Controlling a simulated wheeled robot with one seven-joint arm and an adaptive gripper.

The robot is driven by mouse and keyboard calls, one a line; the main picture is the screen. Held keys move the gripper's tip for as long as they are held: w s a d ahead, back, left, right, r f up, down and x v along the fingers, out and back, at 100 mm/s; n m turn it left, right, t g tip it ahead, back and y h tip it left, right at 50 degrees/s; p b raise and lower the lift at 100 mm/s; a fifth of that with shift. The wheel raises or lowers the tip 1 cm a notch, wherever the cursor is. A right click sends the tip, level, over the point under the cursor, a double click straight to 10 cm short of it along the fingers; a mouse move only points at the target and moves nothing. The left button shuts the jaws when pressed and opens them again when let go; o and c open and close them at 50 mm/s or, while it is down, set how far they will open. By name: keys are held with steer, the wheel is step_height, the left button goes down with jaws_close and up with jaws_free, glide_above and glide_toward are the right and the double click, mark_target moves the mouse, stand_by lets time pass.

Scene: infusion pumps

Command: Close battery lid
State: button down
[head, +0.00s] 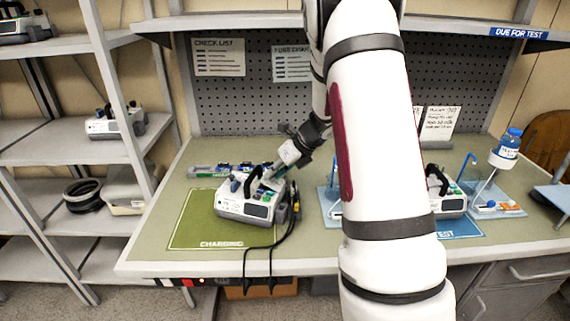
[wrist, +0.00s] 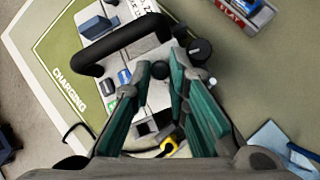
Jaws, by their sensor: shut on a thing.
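An infusion pump (head: 245,203), white and grey with a black carry handle, stands on the green charging mat (head: 205,232). In the wrist view the pump (wrist: 120,60) lies under my fingers, its black handle (wrist: 120,45) beside the left fingertip. My gripper (head: 271,174) reaches down to the pump's top. Its teal-padded fingers (wrist: 170,75) are close together, shut on what seems to be the battery lid, a light grey part (wrist: 158,95) between them. The fingers hide most of it, and I cannot tell how far it stands open.
A black cable (head: 284,225) hangs from the pump over the bench edge. A tray (head: 222,169) of small parts lies behind the pump. A second pump (head: 447,200) stands on the blue test mat (head: 460,228), right of my arm. The mat's front left is clear.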

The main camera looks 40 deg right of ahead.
mark_target(273, 183)
steer(key=shift+w+a+f+g+h+p, duration=0.2)
steer(key=shift+w+a+g+h+p, duration=0.1)
steer(key=shift+g+h+p, duration=0.25)
steer(key=shift+w+a+f+g+h+p, duration=0.2)
steer(key=shift+w+g+h+p, duration=0.15)
steer(key=shift+g, duration=0.3)
steer(key=shift+w+a+f+g+h, duration=0.2)
steer(key=shift+f+g+h, duration=0.1)
steer(key=shift+g+h, duration=0.3)
steer(key=c, duration=1.5)
jaws_free()
steer(key=shift+c, duration=0.2)
steer(key=v, duration=0.8)
steer(key=shift+w+d, duration=0.1)
steer(key=shift+w, duration=0.05)
